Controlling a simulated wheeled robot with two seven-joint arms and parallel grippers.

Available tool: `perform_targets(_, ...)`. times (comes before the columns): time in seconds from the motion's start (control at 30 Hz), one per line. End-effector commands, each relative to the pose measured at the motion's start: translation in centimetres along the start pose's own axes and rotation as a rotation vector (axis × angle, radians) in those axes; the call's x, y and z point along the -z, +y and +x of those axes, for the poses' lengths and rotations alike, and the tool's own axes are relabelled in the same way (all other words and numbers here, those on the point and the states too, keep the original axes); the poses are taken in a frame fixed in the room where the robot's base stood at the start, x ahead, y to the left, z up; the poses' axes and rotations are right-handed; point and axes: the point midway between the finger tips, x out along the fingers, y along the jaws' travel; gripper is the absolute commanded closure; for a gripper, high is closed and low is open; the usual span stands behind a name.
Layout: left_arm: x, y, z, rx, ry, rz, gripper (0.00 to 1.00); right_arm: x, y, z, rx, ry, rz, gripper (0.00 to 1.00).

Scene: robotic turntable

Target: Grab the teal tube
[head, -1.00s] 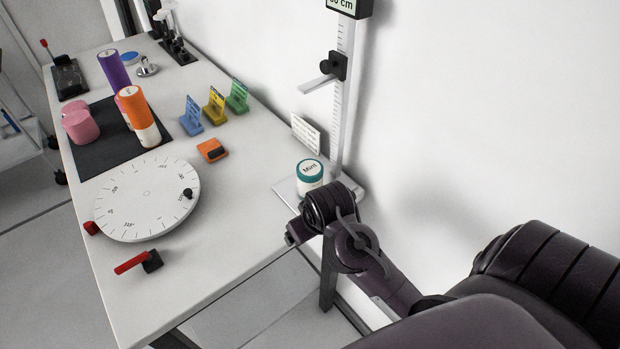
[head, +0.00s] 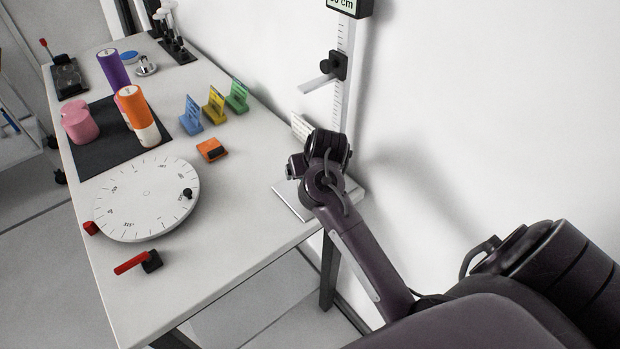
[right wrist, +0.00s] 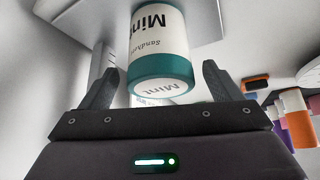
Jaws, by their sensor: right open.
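The teal tube (right wrist: 160,62) is a white cylinder with teal bands and a "Mint" label. It shows in the right wrist view, standing on a pale plate. My right gripper (right wrist: 157,62) is open, with one finger on each side of the tube; a gap shows on the left, and I cannot tell whether either finger touches it. In the head view my right wrist (head: 325,160) hides the tube at the foot of the height gauge. My left gripper is not in view.
The height gauge (head: 338,85) rises close beside my wrist, against the white wall. A white dial turntable (head: 145,198), an orange block (head: 212,150), and blue, yellow and green card stands (head: 214,104) are to the left. An orange tube (head: 137,108) stands on a black mat.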

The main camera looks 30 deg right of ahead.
Motion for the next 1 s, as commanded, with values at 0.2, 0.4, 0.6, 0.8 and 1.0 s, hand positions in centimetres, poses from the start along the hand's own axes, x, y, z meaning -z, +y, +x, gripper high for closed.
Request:
perform_targets(0.2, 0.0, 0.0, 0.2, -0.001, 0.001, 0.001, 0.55, -0.1, -0.1, 2.4, 0.002, -0.001, 0.002, 0.15)
perform_targets(0.4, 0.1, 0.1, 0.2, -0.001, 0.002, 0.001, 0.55, -0.1, -0.1, 2.5, 0.0, 0.001, -0.001, 0.15)
perform_targets(0.6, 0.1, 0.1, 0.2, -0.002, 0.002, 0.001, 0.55, -0.1, -0.1, 2.5, 0.0, 0.0, -0.001, 0.36)
perform_targets(0.8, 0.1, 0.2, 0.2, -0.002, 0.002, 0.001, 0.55, -0.1, -0.1, 2.5, 0.0, 0.0, -0.001, 0.62)
perform_targets(1.0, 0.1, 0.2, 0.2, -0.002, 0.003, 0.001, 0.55, 0.0, -0.1, 2.5, 0.0, 0.001, -0.001, 0.71)
